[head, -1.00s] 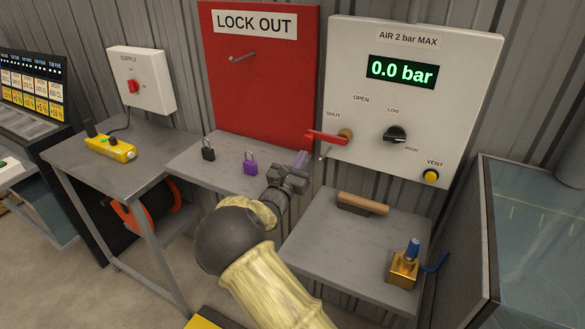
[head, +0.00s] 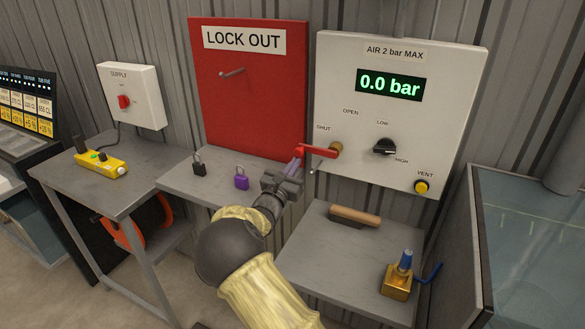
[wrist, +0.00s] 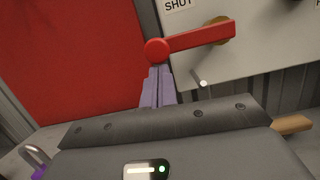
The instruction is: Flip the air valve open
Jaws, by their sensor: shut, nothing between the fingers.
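The air valve's red lever (head: 318,150) sticks out to the left from its brass hub (head: 336,149) on the white air panel (head: 440,110). It lies at the SHUT label, with OPEN above it. The display reads 0.0 bar. My gripper (head: 299,154) is shut and empty, its purple fingers pointing up at the lever's free end. In the wrist view the fingertips (wrist: 157,68) are just below the round red knob (wrist: 157,50) of the lever (wrist: 200,40). They look very close to it; I cannot tell whether they touch.
A red LOCK OUT board (head: 245,95) is left of the panel. A black padlock (head: 198,165) and a purple padlock (head: 242,178) stand on the shelf below. A wooden-handled brush (head: 355,217) and a brass block (head: 396,282) lie on the right shelf.

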